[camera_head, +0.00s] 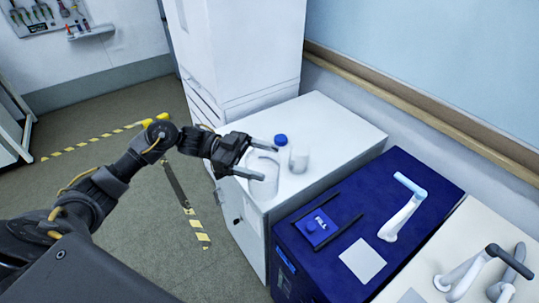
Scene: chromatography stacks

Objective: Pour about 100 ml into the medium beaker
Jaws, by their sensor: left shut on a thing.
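My left gripper (269,161) reaches in from the left over the front part of the white cabinet top. Its two fingers are spread around a pale, see-through beaker (264,186), and it is shut on that beaker. A smaller whitish vessel (299,159), which looks like another beaker, stands just to the right, apart from the fingers. I cannot tell from the markings which one is the medium beaker, nor any liquid level. A round blue cap (280,140) shows just behind the far finger; what is under it is mostly hidden. My right gripper is not in view.
The white cabinet top (340,135) is clear to the right. A tall white cabinet (245,50) rises behind. Striped tape (90,142) marks the floor.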

